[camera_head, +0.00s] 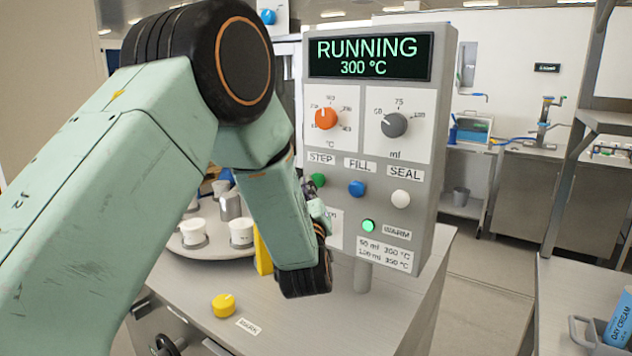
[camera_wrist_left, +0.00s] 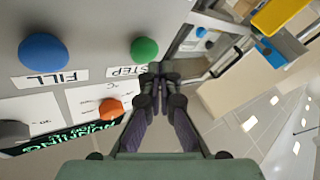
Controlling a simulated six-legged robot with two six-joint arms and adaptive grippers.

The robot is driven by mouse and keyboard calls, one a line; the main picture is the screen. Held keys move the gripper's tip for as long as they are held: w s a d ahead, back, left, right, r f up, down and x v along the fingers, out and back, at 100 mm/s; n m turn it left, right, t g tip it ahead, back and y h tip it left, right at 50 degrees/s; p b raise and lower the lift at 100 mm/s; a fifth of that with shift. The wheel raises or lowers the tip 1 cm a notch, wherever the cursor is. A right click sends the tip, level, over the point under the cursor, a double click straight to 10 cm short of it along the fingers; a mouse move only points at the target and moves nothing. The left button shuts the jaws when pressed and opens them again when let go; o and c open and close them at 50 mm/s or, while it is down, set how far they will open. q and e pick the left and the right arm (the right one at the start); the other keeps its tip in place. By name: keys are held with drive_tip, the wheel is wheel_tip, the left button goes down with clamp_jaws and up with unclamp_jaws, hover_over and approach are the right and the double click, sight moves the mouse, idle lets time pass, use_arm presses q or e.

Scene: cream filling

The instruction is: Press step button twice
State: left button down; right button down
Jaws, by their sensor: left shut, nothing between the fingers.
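The green STEP button (camera_head: 318,180) sits on the grey control panel (camera_head: 440,150), under the STEP label. In the left wrist view the green button (camera_wrist_left: 144,50) is just beside and beyond the fingertips. My left gripper (camera_wrist_left: 158,70) is shut and empty, its tips close to the STEP label (camera_wrist_left: 128,71). I cannot tell whether it touches the panel. The panel display (camera_head: 368,57) reads RUNNING 300 °C. My right gripper is not in view.
The blue FILL button (camera_head: 357,188) and white SEAL button (camera_head: 400,199) are to the right of STEP. A green WARM light (camera_head: 368,226) is lit below. A round tray (camera_head: 215,253) with white cups and a yellow knob (camera_head: 223,305) are on the machine's top.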

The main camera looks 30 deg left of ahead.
use_arm(q)
drive_tip(key=shift+s, duration=0.15)
drive_tip(key=shift+s+a, duration=0.2)
drive_tip(key=shift+s, duration=2.25)
